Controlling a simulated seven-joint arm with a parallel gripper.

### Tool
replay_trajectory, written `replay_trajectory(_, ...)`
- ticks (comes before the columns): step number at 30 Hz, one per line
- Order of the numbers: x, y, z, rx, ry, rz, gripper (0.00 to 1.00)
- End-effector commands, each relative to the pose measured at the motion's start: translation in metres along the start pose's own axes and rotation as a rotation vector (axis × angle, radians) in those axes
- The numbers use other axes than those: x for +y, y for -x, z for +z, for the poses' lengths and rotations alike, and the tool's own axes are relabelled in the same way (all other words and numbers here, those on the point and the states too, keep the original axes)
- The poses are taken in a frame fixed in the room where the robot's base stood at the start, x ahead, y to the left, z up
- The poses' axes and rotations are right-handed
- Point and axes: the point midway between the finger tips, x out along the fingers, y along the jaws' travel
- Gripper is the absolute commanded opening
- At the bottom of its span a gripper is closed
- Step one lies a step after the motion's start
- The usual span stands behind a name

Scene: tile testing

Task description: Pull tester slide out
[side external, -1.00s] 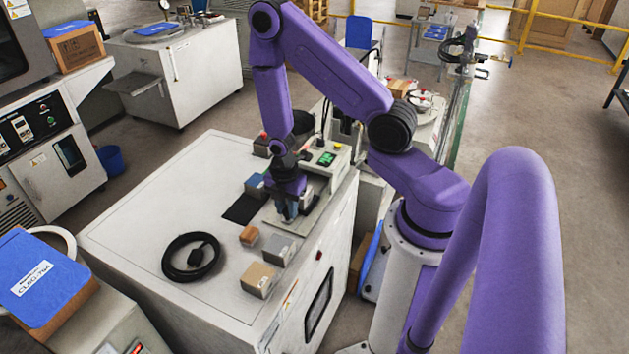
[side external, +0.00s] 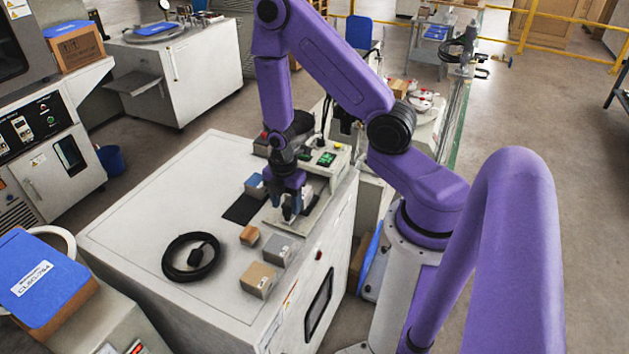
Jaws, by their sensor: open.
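The tester (side external: 326,158) stands at the back right of the white cabinet top, with a small green display and a yellow button. Its flat grey slide (side external: 276,219) reaches out toward the front of the cabinet top. My gripper (side external: 291,216) points down over the slide, close to it, with its fingers apart. I cannot tell whether the fingers touch the slide or a handle on it. My gripper and wrist hide part of the slide and of the tester's front.
A blue-topped block (side external: 255,186) and a dark mat (side external: 243,208) lie left of the slide. An orange block (side external: 249,235), a grey block (side external: 278,250) and a tan block (side external: 258,280) sit in front. A coiled black cable (side external: 191,257) lies left.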

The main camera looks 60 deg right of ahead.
Motion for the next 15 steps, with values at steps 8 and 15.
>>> replay_trajectory(8,0.000,0.020,0.000,0.000,-0.001,0.001,0.51)
replay_trajectory(15,0.001,0.035,0.000,0.000,0.001,0.001,0.51)
